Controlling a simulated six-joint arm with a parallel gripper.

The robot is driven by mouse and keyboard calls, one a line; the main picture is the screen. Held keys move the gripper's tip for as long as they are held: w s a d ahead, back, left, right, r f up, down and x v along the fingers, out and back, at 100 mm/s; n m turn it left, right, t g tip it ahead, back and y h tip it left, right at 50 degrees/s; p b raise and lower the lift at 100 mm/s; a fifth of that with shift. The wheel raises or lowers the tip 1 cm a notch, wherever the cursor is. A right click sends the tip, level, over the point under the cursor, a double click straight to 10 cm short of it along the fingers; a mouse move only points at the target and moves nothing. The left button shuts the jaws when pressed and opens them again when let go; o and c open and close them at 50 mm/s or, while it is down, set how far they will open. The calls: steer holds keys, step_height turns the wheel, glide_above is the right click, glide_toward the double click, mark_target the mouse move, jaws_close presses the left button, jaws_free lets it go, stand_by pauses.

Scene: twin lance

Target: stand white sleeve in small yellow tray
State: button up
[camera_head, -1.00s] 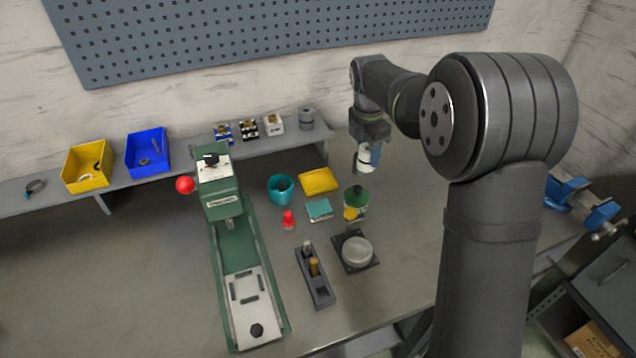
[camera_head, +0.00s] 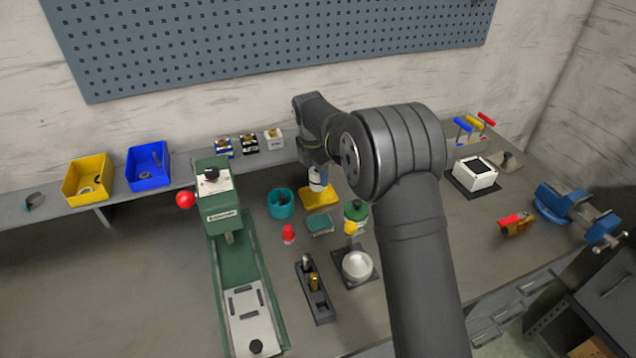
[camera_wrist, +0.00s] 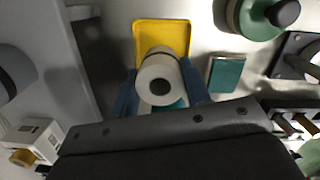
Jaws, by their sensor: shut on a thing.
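The white sleeve (camera_head: 315,180) is a short white cylinder with a dark band, held upright in my gripper (camera_head: 317,172). In the wrist view the sleeve (camera_wrist: 160,82) shows its round end with a dark hole, between the two blue fingers of my gripper (camera_wrist: 160,97). The small yellow tray (camera_head: 322,200) lies flat on the bench under the sleeve. In the wrist view the tray (camera_wrist: 150,27) extends beyond the sleeve, which overlaps its near part. I cannot tell whether the sleeve's lower end touches the tray.
A teal cup (camera_head: 281,203) stands left of the tray. A teal pad (camera_head: 320,224) lies in front, and a green canister (camera_head: 356,213) stands at front right. A green press (camera_head: 219,205) is farther left. Blue (camera_head: 149,165) and yellow (camera_head: 89,180) bins sit on the shelf.

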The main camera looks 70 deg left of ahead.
mark_target(318, 183)
steer(key=shift+f, duration=1.9)
steer(key=shift+f, duration=0.1)
steer(key=o, duration=1)
steer(key=shift+o, duration=0.2)
steer(key=r, duration=0.4)
steer(key=s+r, duration=0.1)
steer(key=r, duration=0.7)
steer(key=shift+s+d, duration=0.2)
steer(key=shift+d, duration=0.05)
